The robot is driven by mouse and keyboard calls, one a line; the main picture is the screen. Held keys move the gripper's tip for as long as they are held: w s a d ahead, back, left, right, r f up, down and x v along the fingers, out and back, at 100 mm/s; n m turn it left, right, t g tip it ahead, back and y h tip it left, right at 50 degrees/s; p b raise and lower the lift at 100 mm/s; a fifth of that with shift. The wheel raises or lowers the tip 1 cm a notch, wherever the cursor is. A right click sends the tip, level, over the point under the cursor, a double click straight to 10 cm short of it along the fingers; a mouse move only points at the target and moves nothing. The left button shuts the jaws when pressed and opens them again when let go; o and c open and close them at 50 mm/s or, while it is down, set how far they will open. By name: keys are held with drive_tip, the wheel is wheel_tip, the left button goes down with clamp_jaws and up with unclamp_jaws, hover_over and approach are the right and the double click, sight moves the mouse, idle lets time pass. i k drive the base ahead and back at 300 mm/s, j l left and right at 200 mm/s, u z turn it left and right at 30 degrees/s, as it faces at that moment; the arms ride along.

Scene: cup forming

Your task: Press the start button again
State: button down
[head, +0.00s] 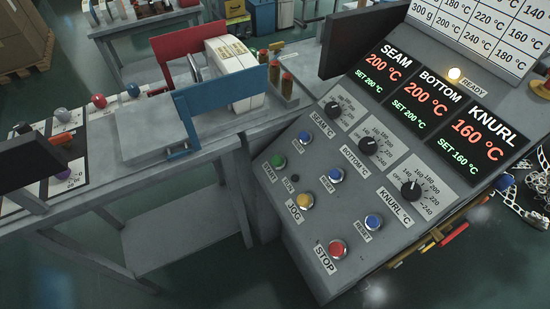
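The green start button (278,162) is near the left edge of the sloped grey control panel (330,270), above its START label. A small dark round lamp (295,179) by the RUN label is just below right of it and looks unlit. The yellow JOG button (305,201) and the red STOP button (337,249) are lower down. Nothing covers the start button. My gripper does not show in this view.
Blue reset buttons (337,175) and black dials (368,146) share the panel. The displays (425,93) read SEAM 200, BOTTOM 200, KNURL 160, matching their set values. The READY lamp (455,73) glows. A bench (215,137) with red and blue frames stands left.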

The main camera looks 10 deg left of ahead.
sight(277, 160)
drive_tip(key=j+z, duration=0.2)
drive_tip(key=j, duration=0.25)
drive_tip(key=j+z, duration=0.15)
drive_tip(key=j, duration=0.35)
drive_tip(key=k+j+z, duration=0.2)
drive_tip(key=j, duration=0.25)
drive_tip(key=j+z, duration=0.15)
drive_tip(key=j, duration=0.3)
drive_tip(key=k+j+z, duration=0.2)
drive_tip(key=j, duration=0.2)
drive_tip(key=k+j+z, duration=0.15)
drive_tip(key=j, duration=0.25)
